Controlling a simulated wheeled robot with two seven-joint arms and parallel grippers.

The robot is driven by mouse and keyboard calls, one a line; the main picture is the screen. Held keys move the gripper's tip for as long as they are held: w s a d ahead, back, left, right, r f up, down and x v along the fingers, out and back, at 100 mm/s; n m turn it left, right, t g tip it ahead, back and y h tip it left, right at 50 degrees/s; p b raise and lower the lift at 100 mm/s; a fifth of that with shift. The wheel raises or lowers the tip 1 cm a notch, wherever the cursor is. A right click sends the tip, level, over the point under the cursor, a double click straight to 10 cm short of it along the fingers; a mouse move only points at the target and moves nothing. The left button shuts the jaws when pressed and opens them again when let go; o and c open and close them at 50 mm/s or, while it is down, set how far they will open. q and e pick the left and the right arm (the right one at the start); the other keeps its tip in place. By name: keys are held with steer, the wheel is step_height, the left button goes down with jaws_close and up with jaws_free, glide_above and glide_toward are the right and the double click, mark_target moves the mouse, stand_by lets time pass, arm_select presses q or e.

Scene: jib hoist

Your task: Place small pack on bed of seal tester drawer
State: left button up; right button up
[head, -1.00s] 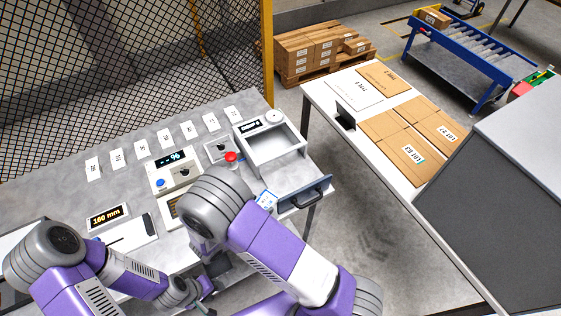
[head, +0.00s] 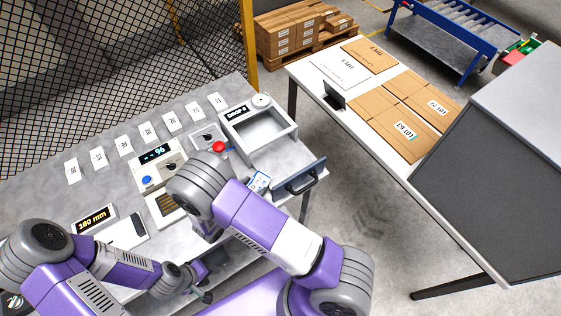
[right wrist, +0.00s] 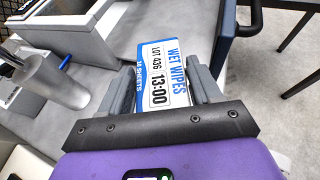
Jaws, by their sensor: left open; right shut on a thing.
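The small pack (right wrist: 165,75), white and blue with a "WET WIPES" label, is between the fingers of my right gripper (right wrist: 162,88), which is shut on it. A corner of the pack (head: 259,182) shows in the head view, beside the open seal tester drawer. The drawer's dark blue front (head: 299,178) has a black handle. The pale drawer bed (head: 277,161) lies between this front and the white tester housing (head: 259,128). I cannot tell whether the pack touches the bed. My right arm hides the right gripper in the head view. My left gripper (head: 206,292) is open, low at the bench's near edge.
A red button (head: 219,147), a scale-like device (head: 158,155) and a "180 mm" display (head: 94,219) stand left of the tester. Several label cards (head: 147,131) lie behind. A table with flat cartons (head: 406,131) stands right, across an open floor gap.

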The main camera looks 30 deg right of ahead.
steer(key=p, duration=0.2)
glide_above(278, 163)
steer(key=s+a, duration=0.2)
steer(key=a, duration=0.1)
steer(key=shift+w+d+r, duration=0.2)
steer(key=x, duration=0.3)
steer(key=shift+w+d+r+p, duration=0.1)
steer(key=shift+p, duration=0.2)
steer(key=shift+f, duration=0.35)
steer(key=shift+f, duration=0.15)
steer(key=o, duration=0.8)
